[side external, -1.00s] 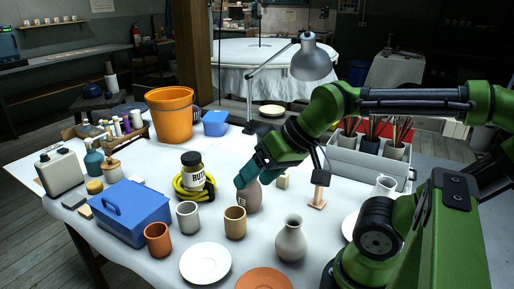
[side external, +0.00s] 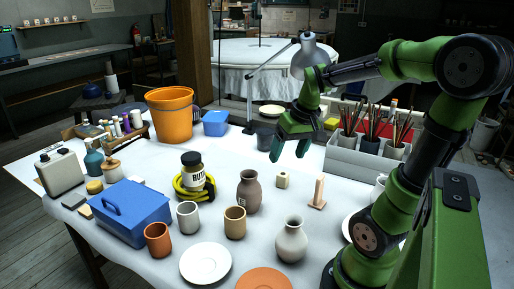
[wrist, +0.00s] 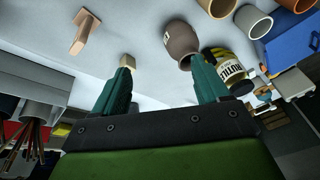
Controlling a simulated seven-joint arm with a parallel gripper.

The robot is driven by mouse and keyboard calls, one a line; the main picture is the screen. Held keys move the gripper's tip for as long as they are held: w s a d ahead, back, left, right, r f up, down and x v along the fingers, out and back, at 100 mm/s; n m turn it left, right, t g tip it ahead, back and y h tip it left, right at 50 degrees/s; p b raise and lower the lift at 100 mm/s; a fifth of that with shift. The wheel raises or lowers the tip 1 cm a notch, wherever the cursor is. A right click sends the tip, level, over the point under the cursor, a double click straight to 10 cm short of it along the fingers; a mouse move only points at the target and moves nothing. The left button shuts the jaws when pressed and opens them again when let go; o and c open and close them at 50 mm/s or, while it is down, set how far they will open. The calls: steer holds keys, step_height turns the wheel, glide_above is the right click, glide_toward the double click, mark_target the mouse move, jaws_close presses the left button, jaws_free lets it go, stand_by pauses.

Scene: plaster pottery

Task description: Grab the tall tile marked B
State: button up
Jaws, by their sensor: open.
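I cannot read a letter B on any piece. A small cream block (side external: 283,180) with a dark mark stands on the white table, between the brown vase and an upright wooden piece (side external: 318,192) on a flat foot. My gripper (side external: 288,152) is open and empty, above and behind the cream block, pointing down. In the wrist view, the cream block (wrist: 128,61) shows just past the left fingertip of my gripper (wrist: 160,66), which partly covers it. The wooden piece (wrist: 84,33) lies further left there.
A brown vase (side external: 249,190) with a white label stands left of the block. A pale vase (side external: 291,240) is in front. A grey brush box (side external: 365,163) stands to the right, a lamp (side external: 309,62) behind. Cups and a blue box (side external: 131,212) fill the left.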

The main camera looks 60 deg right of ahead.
mark_target(320, 178)
steer(key=s+d+f+n+g, duration=0.1)
steer(key=s+d+n+g, duration=0.15)
steer(key=d, duration=0.35)
steer(key=s+d+f+n+g, duration=0.1)
steer(key=s+d, duration=0.2)
steer(key=d, duration=0.2)
steer(key=shift+n+y, duration=0.3)
steer(key=shift+n, duration=0.65)
steer(key=f, duration=1)
steer(key=shift+s+f, duration=0.25)
steer(key=shift+f, duration=0.1)
steer(key=shift+s+d+f, duration=0.1)
steer(key=shift+d+f, duration=0.1)
steer(key=shift+f, duration=1.15)
steer(key=shift+d+f, duration=0.15)
steer(key=shift+f, duration=1.15)
steer(key=shift+c, duration=0.4)
steer(key=c, duration=1.1)
